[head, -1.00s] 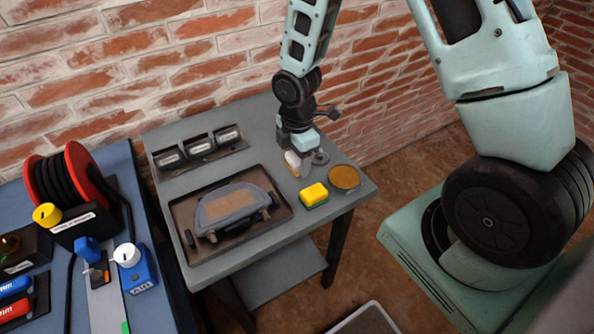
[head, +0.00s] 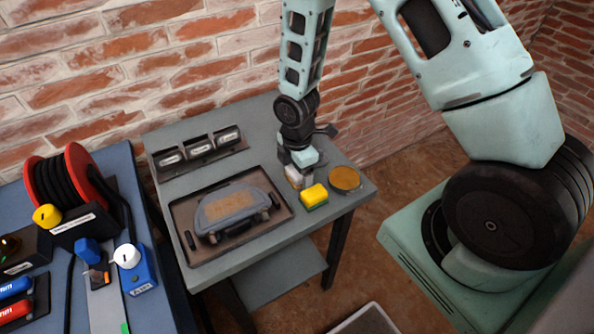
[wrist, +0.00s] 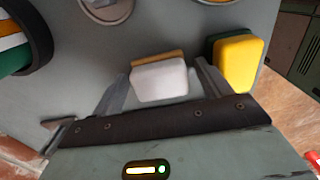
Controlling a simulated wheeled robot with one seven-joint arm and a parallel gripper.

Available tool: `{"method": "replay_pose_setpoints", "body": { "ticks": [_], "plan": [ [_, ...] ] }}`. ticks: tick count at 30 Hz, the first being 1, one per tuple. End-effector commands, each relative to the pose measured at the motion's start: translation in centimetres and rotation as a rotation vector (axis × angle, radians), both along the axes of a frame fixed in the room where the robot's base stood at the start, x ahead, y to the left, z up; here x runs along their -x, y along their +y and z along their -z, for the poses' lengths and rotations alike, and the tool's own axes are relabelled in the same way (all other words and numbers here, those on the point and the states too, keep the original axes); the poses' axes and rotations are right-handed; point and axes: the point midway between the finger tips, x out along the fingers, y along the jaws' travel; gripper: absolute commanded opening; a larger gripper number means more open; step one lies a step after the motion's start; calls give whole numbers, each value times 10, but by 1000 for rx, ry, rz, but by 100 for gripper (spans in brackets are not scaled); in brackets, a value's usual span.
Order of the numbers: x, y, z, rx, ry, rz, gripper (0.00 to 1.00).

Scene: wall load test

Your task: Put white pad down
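The white pad (wrist: 159,81), a white block with a tan-orange layer along one edge, lies between the two fingers of my gripper (wrist: 162,72) in the wrist view. Narrow gaps show between the pad and the fingers, clearest on the right, so the gripper looks open around it. In the head view my gripper (head: 299,178) is low over the right part of the grey table (head: 240,155). The pad (head: 293,176) is partly hidden by the fingers there. It seems to rest on the table, though its underside is hidden.
A yellow-green sponge (head: 314,196) is close to the gripper's right, with a round tan-topped dish (head: 344,178) beyond. A dark tray (head: 184,243) holding a grey tool with a tan panel is to the left. Labelled dark bins (head: 199,148) stand behind.

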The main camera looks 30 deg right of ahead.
Motion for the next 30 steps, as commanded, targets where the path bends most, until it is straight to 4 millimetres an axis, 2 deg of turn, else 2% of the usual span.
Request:
{"method": "replay_pose_setpoints", "body": {
  "ticks": [5, 10, 21, 24, 30],
  "plan": [
    [0, 0, -2, 0, 0, 0, 77],
    [-1, 0, -16, -1, -3, 1, 77],
    [-1, -1, -89, -1, -6, 2, 77],
    [-1, -1, -105, 0, -5, 0, 77],
    [1, 2, -123, 0, -2, 7, 77]
  ]
}}
